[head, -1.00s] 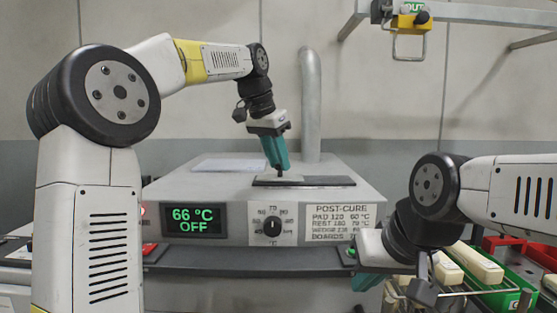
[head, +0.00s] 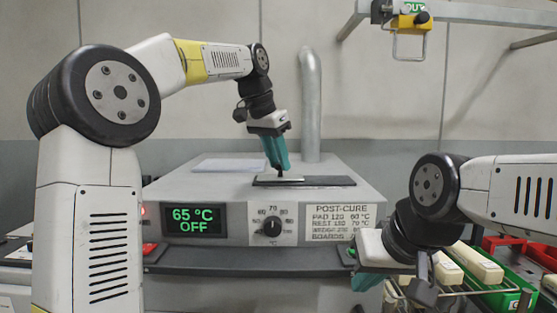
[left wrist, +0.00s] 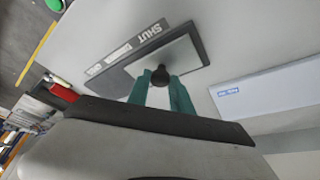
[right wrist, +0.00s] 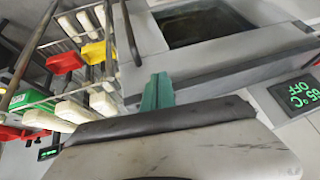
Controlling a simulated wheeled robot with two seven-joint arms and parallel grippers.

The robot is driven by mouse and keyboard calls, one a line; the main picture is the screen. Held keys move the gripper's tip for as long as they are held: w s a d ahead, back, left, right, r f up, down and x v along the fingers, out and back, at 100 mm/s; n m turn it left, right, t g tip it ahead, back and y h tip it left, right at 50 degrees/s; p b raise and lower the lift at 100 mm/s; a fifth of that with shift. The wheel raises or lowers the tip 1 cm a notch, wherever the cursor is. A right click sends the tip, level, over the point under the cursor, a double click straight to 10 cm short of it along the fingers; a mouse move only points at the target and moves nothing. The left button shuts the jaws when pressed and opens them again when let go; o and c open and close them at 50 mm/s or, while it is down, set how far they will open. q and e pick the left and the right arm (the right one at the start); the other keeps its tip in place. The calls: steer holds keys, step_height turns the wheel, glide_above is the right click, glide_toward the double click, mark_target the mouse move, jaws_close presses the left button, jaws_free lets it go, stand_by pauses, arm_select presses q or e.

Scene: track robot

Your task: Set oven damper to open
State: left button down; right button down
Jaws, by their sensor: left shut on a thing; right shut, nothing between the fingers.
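The oven damper is a slide on top of the grey oven (head: 225,181). It has a dark frame (head: 335,181), a light plate (left wrist: 185,58) and a small dark knob (left wrist: 160,76). A label strip (left wrist: 125,52) beside it reads SHUT at one end; the other end is hard to read. The knob appears closer to the SHUT end. My left gripper (head: 281,168) points down, shut on the knob, its teal fingers on either side of it in the left wrist view (left wrist: 162,84). My right gripper (right wrist: 158,88) is shut and empty, low in front of the oven's right side.
The oven front has a display (head: 193,219) reading 65 °C OFF, a dial (head: 272,227) and a post-cure sign (head: 338,224). A grey pipe (head: 311,105) rises behind the damper. A rack with pale blocks (head: 478,264) stands at right. A pale sheet (head: 228,165) lies on the oven top.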

arm_select(q)
steer(key=d, duration=1)
steer(key=shift+d+r, duration=0.1)
steer(key=shift+d, duration=0.1)
steer(key=c, duration=1.1)
jaws_free()
steer(key=shift+d, duration=0.1)
steer(key=shift+c, duration=0.2)
steer(key=v, duration=0.7)
steer(key=shift+r, duration=0.3)
steer(key=shift+s, duration=0.1)
